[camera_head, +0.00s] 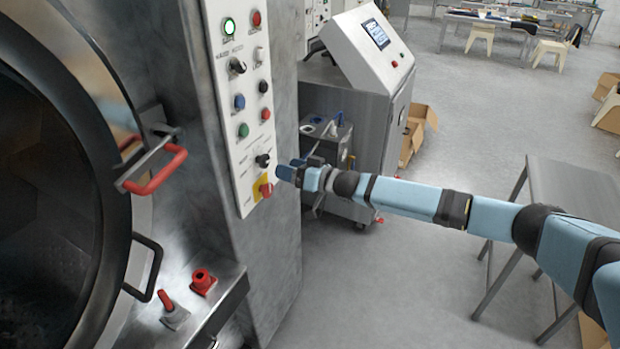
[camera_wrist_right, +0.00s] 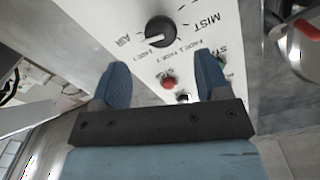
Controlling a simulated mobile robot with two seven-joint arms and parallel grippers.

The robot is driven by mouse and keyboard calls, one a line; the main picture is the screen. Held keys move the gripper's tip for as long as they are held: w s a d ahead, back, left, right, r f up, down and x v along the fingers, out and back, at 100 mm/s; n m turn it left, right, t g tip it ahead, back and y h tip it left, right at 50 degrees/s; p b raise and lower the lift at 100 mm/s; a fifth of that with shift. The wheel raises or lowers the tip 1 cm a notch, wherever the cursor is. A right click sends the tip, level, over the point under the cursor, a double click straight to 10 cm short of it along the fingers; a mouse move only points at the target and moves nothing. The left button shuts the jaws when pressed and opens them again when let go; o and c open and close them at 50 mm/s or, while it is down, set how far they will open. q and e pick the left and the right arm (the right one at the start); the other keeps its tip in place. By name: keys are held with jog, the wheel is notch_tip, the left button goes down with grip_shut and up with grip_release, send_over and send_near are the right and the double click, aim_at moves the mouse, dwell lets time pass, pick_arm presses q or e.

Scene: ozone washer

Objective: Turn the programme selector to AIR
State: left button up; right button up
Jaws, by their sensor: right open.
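The programme selector (camera_head: 263,160) is a round black knob low on the white control panel. In the right wrist view the knob (camera_wrist_right: 161,31) shows beyond my fingertips, with the printed words AIR on its left and MIST on its right. Its white mark lies on the left side, appearing to point toward AIR. My right gripper (camera_head: 284,172) is just to the right of the knob in the head view. In the wrist view its two blue fingers (camera_wrist_right: 162,75) are spread, with nothing between them, and seem apart from the knob. My left gripper is not in view.
A red rotary switch on yellow (camera_head: 265,188) is just below the selector. Several buttons sit above it, including a green one (camera_head: 243,130). A red door handle (camera_head: 155,172) projects at left. A grey cart (camera_head: 345,185) stands behind my right gripper.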

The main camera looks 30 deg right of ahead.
jog(key=b+v, duration=0.1)
jog(key=v, duration=0.5)
jog(key=shift+s+d, duration=0.2)
jog(key=shift+s, duration=0.1)
